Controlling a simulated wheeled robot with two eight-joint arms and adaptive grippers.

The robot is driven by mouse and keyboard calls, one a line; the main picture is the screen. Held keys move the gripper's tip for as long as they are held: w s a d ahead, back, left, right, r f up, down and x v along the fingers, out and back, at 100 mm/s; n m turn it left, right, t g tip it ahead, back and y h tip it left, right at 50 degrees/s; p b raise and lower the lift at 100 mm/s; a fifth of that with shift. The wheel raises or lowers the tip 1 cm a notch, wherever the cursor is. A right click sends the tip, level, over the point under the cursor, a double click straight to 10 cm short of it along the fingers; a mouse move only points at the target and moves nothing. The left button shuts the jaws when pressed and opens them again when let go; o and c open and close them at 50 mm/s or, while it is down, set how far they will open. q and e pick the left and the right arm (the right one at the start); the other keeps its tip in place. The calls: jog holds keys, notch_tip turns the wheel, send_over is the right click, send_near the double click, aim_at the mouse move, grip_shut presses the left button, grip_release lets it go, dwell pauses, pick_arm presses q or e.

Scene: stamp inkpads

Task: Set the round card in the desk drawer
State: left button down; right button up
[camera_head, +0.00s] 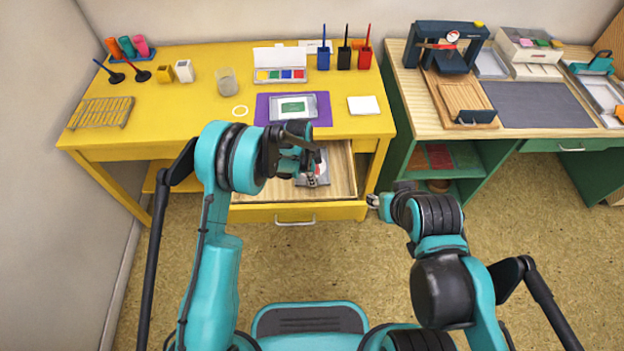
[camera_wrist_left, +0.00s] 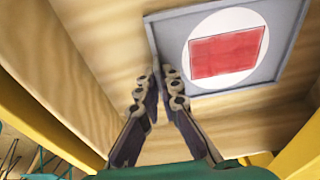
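The round card (camera_wrist_left: 250,20) is a white disc with a red square, on a square grey plate. In the left wrist view it fills the upper right; in the head view the plate (camera_head: 322,170) is partly hidden behind my left gripper (camera_head: 313,178). The plate is inside the open desk drawer (camera_head: 343,180); I cannot tell whether it touches the floor. My left gripper (camera_wrist_left: 160,78) has its fingertips close together on the plate's left edge. My right gripper (camera_head: 373,201) is right of the drawer, clear of the card, too small to read.
A second workbench (camera_head: 412,83) stands to the right. The drawer's walls surround my left gripper.

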pick_arm(q)
jog(key=c, duration=1.7)
grip_release()
jog(key=shift+f, duration=0.1)
